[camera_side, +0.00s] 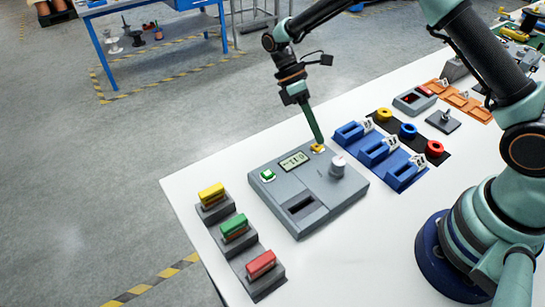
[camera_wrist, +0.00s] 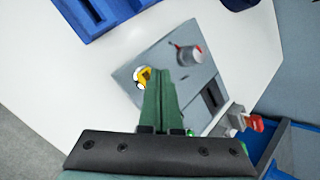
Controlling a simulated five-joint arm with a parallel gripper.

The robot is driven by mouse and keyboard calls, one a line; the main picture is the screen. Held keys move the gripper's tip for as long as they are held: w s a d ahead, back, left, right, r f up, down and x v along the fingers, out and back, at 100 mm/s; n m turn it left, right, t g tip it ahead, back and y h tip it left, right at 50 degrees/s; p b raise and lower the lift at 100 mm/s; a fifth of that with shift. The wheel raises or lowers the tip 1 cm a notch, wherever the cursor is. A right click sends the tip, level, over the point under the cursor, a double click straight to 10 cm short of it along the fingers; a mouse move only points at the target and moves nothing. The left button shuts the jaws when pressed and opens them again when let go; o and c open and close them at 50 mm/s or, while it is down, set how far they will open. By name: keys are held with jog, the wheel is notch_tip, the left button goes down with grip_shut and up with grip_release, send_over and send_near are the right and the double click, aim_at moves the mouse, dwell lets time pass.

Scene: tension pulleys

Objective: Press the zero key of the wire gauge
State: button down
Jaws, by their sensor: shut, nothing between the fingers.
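The wire gauge (camera_side: 317,183) is a grey box on the white table with a small display (camera_side: 294,161). It has a green key (camera_side: 268,175) on its left, a yellow key (camera_side: 316,148) at its back corner, a white knob (camera_side: 338,167) and a dark slot (camera_side: 301,205). I cannot read any label on the keys. My gripper (camera_side: 320,141) is shut and empty, pointing down with its tips at the yellow key. In the wrist view, my gripper (camera_wrist: 161,74) partly covers the yellow key (camera_wrist: 143,76); I cannot tell whether they touch.
Yellow, green and red-topped blocks (camera_side: 235,227) stand in grey holders left of the gauge. Blue slotted holders (camera_side: 376,152) stand close on its right. Yellow, blue and red rings (camera_side: 408,130) lie on a dark mat behind those. Bare table lies in front of the gauge.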

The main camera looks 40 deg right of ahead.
aim_at(314, 145)
jog(key=shift+f, duration=0.15)
jog(key=shift+f, duration=0.25)
jog(key=shift+f, duration=0.45)
dwell(1.0)
jog(key=shift+r, duration=0.85)
jog(key=shift+r, duration=0.1)
jog(key=shift+r, duration=2.4)
